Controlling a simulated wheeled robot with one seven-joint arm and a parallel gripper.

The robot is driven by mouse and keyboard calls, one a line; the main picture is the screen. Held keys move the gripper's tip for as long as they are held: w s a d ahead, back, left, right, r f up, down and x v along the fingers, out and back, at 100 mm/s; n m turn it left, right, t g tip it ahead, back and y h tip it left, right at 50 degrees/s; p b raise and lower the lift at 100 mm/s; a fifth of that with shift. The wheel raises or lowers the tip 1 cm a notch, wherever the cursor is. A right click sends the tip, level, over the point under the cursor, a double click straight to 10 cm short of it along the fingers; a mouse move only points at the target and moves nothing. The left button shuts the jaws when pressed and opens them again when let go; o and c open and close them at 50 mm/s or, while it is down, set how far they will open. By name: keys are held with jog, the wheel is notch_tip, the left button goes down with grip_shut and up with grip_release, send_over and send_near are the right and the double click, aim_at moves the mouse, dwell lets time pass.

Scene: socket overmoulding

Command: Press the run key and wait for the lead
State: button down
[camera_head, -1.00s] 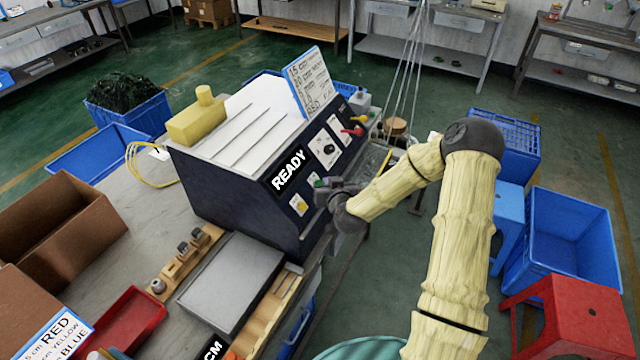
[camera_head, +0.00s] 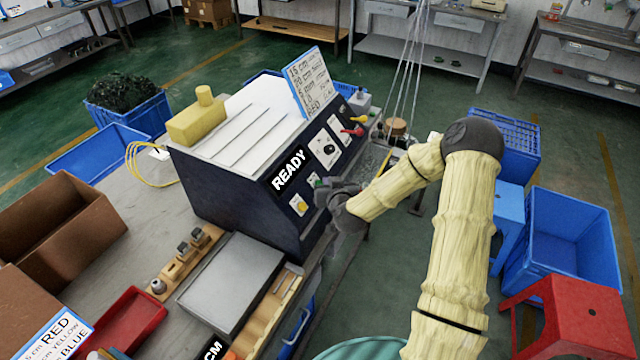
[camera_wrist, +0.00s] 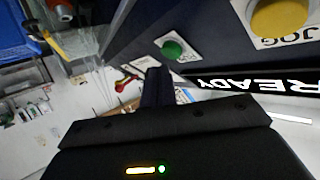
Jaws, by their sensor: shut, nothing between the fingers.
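The machine (camera_head: 250,200) is a dark box with a white top and a sloping panel reading READY (camera_head: 289,171). The green key (camera_wrist: 172,49) is in clear sight in the wrist view, just ahead and right of the fingertips. The yellow JOG key (camera_wrist: 280,14) is farther right; it also shows in the head view (camera_head: 299,205). My gripper (camera_head: 321,190) is at the panel's lower right edge, empty and shut. In the wrist view its closed fingers (camera_wrist: 157,82) point toward the panel beside the green key; I cannot tell whether they touch it.
Red and yellow levers (camera_head: 354,130) and a dial (camera_head: 327,148) sit farther along the panel. A grey plate (camera_head: 232,283) and wooden holder (camera_head: 185,262) lie on the bench left of my gripper. Blue crates (camera_head: 570,240) and a red stool (camera_head: 575,315) stand at right.

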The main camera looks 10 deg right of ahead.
jog(key=shift+f, duration=0.1)
dwell(0.3)
jog(key=shift+w+a+f+b, duration=0.15)
jog(key=shift+a+f+b, duration=0.1)
jog(key=shift+b, duration=0.15)
jog(key=shift+w+a+f+b, duration=0.2)
jog(key=shift+b, duration=0.1)
dwell(0.8)
jog(key=shift+s+d+r, duration=0.4)
jog(key=shift+d+r, duration=0.1)
dwell(0.4)
jog(key=s+d+r+p, duration=0.2)
jog(key=d+r, duration=0.1)
jog(key=shift+r, duration=0.2)
dwell(0.4)
dwell(0.6)
